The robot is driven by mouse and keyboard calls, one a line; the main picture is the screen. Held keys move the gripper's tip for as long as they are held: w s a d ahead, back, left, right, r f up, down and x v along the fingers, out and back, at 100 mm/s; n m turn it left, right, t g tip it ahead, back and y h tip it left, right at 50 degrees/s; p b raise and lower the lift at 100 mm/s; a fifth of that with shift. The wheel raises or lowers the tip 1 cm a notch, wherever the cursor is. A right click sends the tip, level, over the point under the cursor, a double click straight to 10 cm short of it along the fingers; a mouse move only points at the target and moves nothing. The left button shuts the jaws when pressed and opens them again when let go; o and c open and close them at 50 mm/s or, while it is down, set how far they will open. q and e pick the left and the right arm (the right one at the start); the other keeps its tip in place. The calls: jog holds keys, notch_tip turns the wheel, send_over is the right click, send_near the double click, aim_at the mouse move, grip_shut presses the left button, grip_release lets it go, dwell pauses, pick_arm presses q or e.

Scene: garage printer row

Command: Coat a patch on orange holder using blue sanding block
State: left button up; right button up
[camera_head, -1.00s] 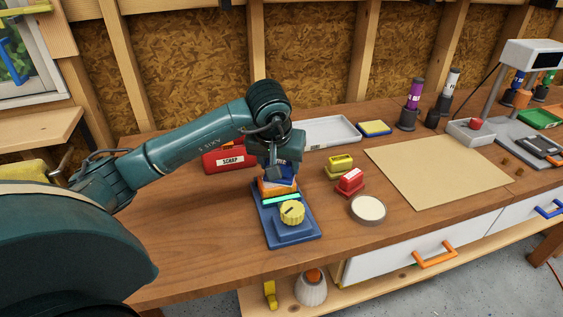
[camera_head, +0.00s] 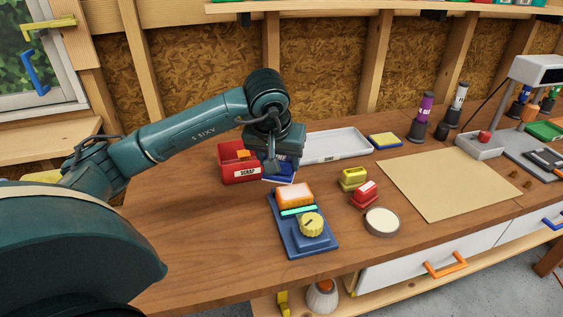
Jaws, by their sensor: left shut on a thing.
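The orange holder (camera_head: 281,191) sits in a blue fixture (camera_head: 318,246) with a yellow knob (camera_head: 311,224) and a green strip (camera_head: 298,210). Its top carries a pale, whitish patch. My left gripper (camera_head: 275,162) is behind the holder, clear of it, pointing down. It is shut on the blue sanding block (camera_head: 287,158), which is partly hidden by the fingers and shows pale lettering. Just below is a blue flat item with a pale edge (camera_head: 279,180); I cannot tell whether the block touches it. My right gripper is out of view.
A red scrap bin (camera_head: 240,174) stands close left of the gripper, a grey tray (camera_head: 335,147) behind right. Yellow (camera_head: 353,179) and red (camera_head: 364,195) blocks and a round pale-topped tin (camera_head: 382,222) are right of the fixture. A tan mat (camera_head: 445,184) lies farther right.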

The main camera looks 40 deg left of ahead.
pick_arm(q)
notch_tip(320, 180, up, 2)
jog(key=shift+r+p, duration=0.2)
jog(key=shift+p, duration=0.4)
jog(key=shift+r, duration=0.1)
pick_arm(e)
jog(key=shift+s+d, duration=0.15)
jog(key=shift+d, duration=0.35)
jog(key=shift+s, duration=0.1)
